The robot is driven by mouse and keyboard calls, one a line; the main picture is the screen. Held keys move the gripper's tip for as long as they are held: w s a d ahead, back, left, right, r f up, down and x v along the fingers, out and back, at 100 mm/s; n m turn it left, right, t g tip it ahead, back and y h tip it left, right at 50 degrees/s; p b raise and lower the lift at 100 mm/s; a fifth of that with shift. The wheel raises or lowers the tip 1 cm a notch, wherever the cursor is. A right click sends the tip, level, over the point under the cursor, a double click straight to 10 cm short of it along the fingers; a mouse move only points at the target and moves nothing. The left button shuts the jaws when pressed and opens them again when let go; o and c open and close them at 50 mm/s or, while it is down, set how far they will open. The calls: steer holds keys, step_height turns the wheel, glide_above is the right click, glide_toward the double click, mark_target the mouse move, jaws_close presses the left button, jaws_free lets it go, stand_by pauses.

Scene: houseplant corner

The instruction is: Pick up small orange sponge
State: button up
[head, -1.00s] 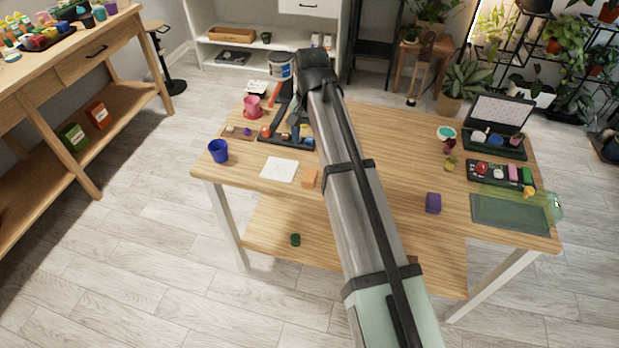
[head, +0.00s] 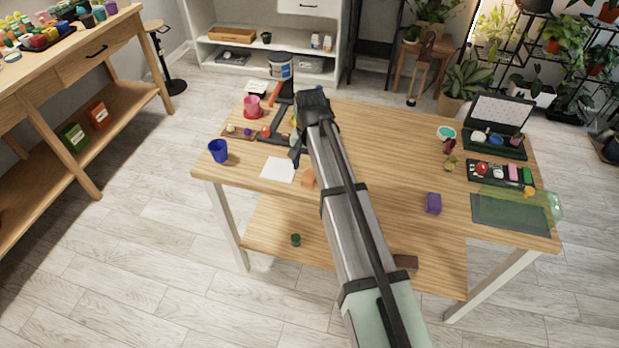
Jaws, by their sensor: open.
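The small orange sponge (head: 308,179) is a little orange block on the wooden table (head: 390,150), near its front edge. It lies just right of a white sheet (head: 278,169), and my arm covers part of its right side. My gripper (head: 295,157) is dark and points down over the table, behind the sponge and beside the sheet's far right corner. It is open, with nothing seen between its fingers. The gap between the fingertips and the table is hard to judge.
A blue cup (head: 218,150) stands at the left edge. A red cup (head: 253,106) and a dark tray (head: 272,136) with small items lie behind the sheet. A purple block (head: 433,203) sits right of my arm. The table's middle right is fairly clear.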

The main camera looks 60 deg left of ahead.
mark_target(309, 175)
steer(key=shift+s+f, duration=0.1)
steer(key=shift+f, duration=1.7)
steer(key=shift+c, duration=0.4)
steer(key=c, duration=1)
